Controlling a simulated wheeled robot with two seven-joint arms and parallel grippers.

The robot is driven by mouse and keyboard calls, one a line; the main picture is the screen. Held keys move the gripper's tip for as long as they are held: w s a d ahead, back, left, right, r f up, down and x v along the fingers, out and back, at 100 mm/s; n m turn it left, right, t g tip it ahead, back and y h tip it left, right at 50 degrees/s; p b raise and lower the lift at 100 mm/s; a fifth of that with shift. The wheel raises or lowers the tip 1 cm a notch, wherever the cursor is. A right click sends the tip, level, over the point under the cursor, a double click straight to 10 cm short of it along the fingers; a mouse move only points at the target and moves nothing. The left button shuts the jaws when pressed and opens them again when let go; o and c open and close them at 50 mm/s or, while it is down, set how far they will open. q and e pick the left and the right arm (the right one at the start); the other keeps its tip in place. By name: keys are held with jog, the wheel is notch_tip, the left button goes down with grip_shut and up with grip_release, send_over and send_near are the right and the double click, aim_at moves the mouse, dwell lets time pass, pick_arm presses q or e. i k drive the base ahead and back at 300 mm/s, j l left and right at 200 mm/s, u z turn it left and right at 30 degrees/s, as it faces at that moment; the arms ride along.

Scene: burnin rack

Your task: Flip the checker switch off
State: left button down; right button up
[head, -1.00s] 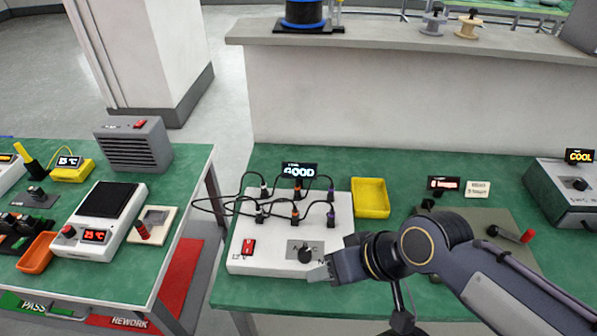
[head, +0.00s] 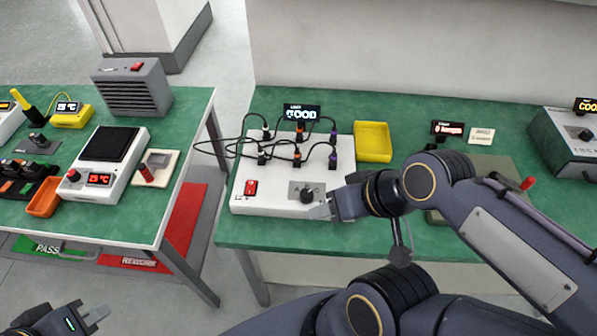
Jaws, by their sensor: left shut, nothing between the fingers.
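The checker is a white box (head: 270,205) on the green bench, with a red rocker switch (head: 250,188) at its front left and a black knob (head: 307,194) at its front right. Its small display (head: 302,113) reads GOOD. Whether the rocker is on or off is too small to tell. My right gripper (head: 322,210) is beside the knob at the box's front right corner, well right of the red switch. Its finger gap is unclear. My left gripper (head: 95,317) is shut and empty at the lower left, far from the checker.
Several black plugs with cables stand on top of the checker. A yellow tray (head: 373,142) sits behind it to the right. A left table (head: 115,225) holds a scale (head: 105,165), a grey heater box (head: 132,88) and an orange tray (head: 43,197). A floor gap separates the tables.

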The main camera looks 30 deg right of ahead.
aim_at(251, 185)
jog(key=k+l+u, duration=0.2)
jog(key=l+u, duration=0.15)
jog(key=k+l+u, duration=0.2)
jog(key=l+u, duration=0.15)
